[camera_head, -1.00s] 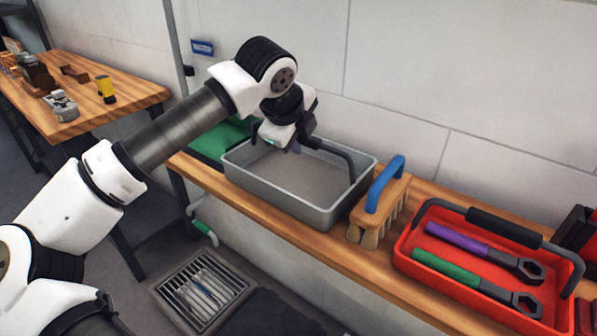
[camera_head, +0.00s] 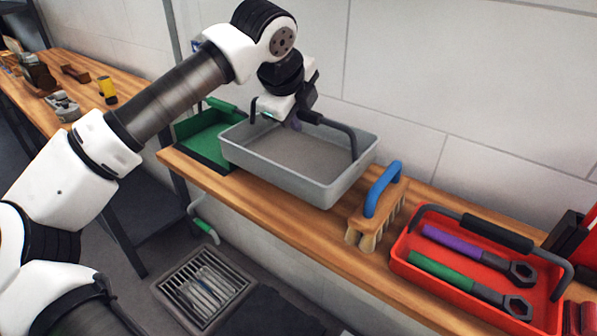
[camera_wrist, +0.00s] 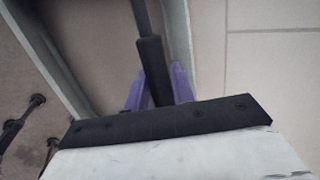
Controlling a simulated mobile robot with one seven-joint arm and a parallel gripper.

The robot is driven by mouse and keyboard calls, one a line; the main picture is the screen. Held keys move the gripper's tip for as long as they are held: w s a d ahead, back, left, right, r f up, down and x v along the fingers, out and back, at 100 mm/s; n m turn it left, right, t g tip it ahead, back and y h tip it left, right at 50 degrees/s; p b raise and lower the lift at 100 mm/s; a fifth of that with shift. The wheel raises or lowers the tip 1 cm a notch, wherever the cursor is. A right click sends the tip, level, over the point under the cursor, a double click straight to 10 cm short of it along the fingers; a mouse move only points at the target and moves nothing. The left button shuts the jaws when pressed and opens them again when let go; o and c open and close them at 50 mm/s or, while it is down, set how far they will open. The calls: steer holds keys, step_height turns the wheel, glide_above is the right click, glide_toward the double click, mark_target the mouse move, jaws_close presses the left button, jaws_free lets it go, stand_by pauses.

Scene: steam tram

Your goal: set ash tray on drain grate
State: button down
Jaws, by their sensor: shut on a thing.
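The ash tray (camera_head: 290,189) is a grey rectangular tray with a black bail handle, over the left part of the wooden bench. My gripper (camera_head: 296,125) is shut on the dark grip of that handle. The tray looks level and a little above the bench top. In the wrist view my purple fingers (camera_wrist: 158,88) are on both sides of the black handle grip (camera_wrist: 150,60), with the tray's walls beyond. The drain grate (camera_head: 203,284) is a square metal grating in the floor, below and in front of the bench, left of a dark mat.
A green tray (camera_head: 205,147) sits on the bench left of the ash tray. A blue-handled brush (camera_head: 378,205) and a red tray (camera_head: 405,262) holding two wrenches stand to the right. A green-handled pipe (camera_head: 206,227) hangs below the bench edge, above the grate.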

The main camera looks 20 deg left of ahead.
steer(key=shift+r, duration=0.45)
steer(key=s+a+r+b, duration=0.2)
steer(key=s+a, duration=0.4)
steer(key=s, duration=0.8)
steer(key=shift+s+b, duration=0.4)
steer(key=shift+b, duration=0.45)
stand_by(1.0)
steer(key=w+d+f+p, duration=0.1)
steer(key=w+d, duration=0.2)
steer(key=w, duration=0.4)
steer(key=shift+w, duration=0.4)
